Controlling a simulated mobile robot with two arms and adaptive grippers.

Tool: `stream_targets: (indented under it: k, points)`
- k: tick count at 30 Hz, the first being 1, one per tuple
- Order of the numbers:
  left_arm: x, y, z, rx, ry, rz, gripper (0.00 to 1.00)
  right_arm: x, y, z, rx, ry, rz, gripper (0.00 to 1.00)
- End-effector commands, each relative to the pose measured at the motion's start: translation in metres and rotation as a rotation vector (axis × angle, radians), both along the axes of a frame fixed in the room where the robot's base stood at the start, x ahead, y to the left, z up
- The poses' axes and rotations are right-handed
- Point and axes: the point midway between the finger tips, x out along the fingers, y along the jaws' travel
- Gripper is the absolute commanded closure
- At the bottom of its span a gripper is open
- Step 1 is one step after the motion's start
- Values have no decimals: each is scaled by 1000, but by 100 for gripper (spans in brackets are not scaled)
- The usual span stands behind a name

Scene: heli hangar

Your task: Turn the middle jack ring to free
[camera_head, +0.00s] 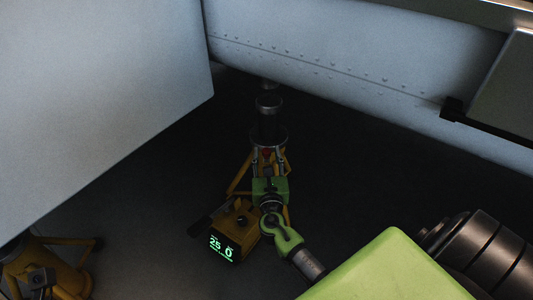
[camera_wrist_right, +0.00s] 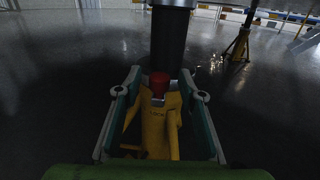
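The middle jack stands under the aircraft belly, with a yellow tripod base (camera_head: 240,175), a dark column (camera_head: 268,122) and a pale metal collar (camera_head: 268,138) around it. A red part (camera_head: 267,153) sits just below the collar. My right gripper (camera_head: 269,178) is low in front of the jack. In the right wrist view its two fingers (camera_wrist_right: 160,80) are wide apart, on either side of the red part (camera_wrist_right: 159,84) and the dark column (camera_wrist_right: 170,42). I see no clear contact. The ring's setting cannot be read. My left gripper is out of view.
A yellow box (camera_head: 235,222) with a lit green display showing "25" and "0" sits at the jack's foot. Another yellow jack (camera_head: 45,275) stands at lower left. The riveted grey hull (camera_head: 330,60) hangs overhead and a pale panel (camera_head: 95,90) fills the upper left.

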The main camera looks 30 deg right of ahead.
Motion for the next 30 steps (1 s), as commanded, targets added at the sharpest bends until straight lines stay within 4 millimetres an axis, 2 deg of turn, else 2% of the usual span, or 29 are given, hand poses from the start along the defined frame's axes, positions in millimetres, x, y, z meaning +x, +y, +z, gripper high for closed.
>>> stream_targets:
  k: [6,15,16,20,30]
  points:
    - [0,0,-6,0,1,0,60,17,-10,-1,1,0,0,63]
    - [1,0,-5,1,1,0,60,20,-11,0,1,0,1,63]
    - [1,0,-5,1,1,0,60,20,-11,0,1,0,1,66]
    - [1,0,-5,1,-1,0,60,19,-11,-1,2,1,1,100]
    - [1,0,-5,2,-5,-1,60,21,-9,-1,4,0,-20,100]
